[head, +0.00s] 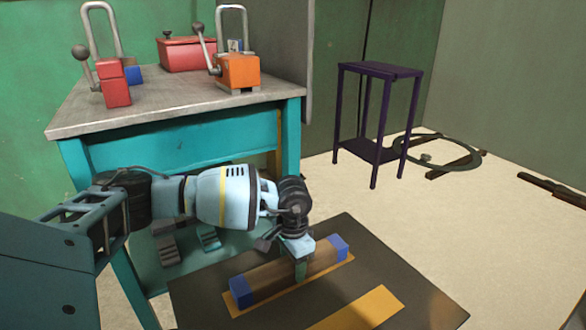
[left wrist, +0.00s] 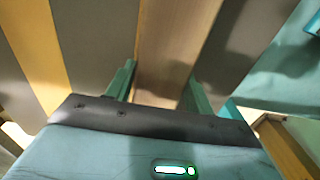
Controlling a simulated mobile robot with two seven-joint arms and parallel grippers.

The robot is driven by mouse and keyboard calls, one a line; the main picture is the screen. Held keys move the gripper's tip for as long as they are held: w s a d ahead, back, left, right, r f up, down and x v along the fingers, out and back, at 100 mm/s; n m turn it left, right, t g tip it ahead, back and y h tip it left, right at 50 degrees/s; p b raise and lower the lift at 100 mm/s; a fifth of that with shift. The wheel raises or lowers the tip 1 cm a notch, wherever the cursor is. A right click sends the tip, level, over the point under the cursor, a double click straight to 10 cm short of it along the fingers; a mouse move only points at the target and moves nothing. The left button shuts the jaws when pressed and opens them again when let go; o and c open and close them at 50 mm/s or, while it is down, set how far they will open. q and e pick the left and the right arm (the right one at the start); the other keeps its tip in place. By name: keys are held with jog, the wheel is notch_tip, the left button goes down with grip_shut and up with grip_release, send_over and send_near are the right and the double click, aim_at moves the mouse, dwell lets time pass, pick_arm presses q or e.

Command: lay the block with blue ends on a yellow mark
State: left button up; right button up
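The block with blue ends (head: 271,278) is a long brown bar, lying lengthwise over a yellow mark (head: 326,277) on the dark mat (head: 412,296). The mark's yellow shows along the block's near side and ends. I cannot tell whether the block touches it or is slightly above. My left gripper (head: 301,271) is pointing down at the block's middle. In the left wrist view its two teal fingers (left wrist: 160,90) stand on both sides of the brown block (left wrist: 172,45), close against it. The blue ends are outside that view. My right gripper is not in view.
A second yellow mark (head: 361,309) lies nearer on the mat. A teal workbench (head: 190,112) with red and orange clamps stands behind my left arm. A dark purple stand (head: 380,72) and a ring-shaped item (head: 470,158) are farther back. The floor right of the mat is mostly free.

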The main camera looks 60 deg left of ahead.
pick_arm(q)
jog(key=o, duration=0.4)
jog(key=shift+c, duration=0.2)
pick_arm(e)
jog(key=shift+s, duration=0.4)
pick_arm(q)
notch_tip(320, 180, up, 12)
jog(key=p, duration=0.4)
jog(key=shift+r, duration=0.2)
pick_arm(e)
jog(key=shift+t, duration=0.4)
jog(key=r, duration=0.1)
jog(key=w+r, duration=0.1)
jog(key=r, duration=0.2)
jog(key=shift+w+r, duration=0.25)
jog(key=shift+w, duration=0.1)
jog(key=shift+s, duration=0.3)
